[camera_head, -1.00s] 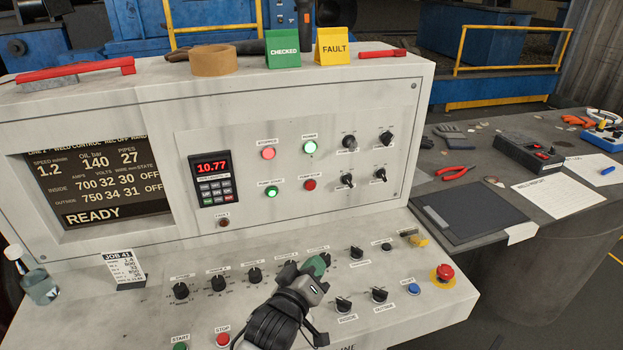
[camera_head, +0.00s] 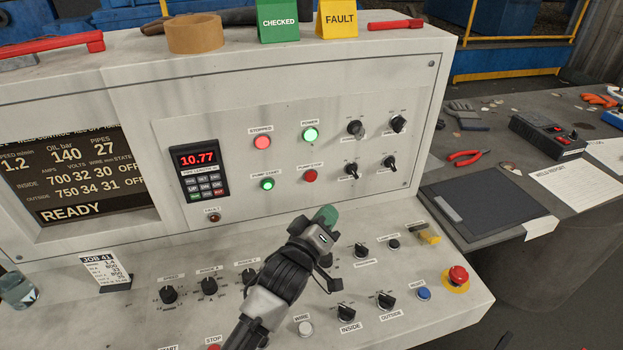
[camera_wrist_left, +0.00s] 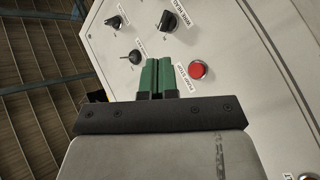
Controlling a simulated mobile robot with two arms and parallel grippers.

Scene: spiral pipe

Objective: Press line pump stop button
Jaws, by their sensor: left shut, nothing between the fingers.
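The pump stop button (camera_head: 310,175) is a red round button on the upright panel, under the green power lamp. In the left wrist view the pump stop button (camera_wrist_left: 198,69) lies just right of the fingertips, with its label between. My left gripper (camera_head: 327,214) has green fingertips and is below and slightly right of the button in the head view, apart from it. Its two fingers (camera_wrist_left: 157,75) are shut together with nothing between them. My right gripper is not in view.
A lit green pump start button (camera_head: 267,184) is left of the stop button. Black selector knobs (camera_head: 351,170) are to its right. The sloped desk carries several knobs and a red emergency stop (camera_head: 457,275). CHECKED (camera_head: 278,22) and FAULT (camera_head: 337,20) signs stand on top.

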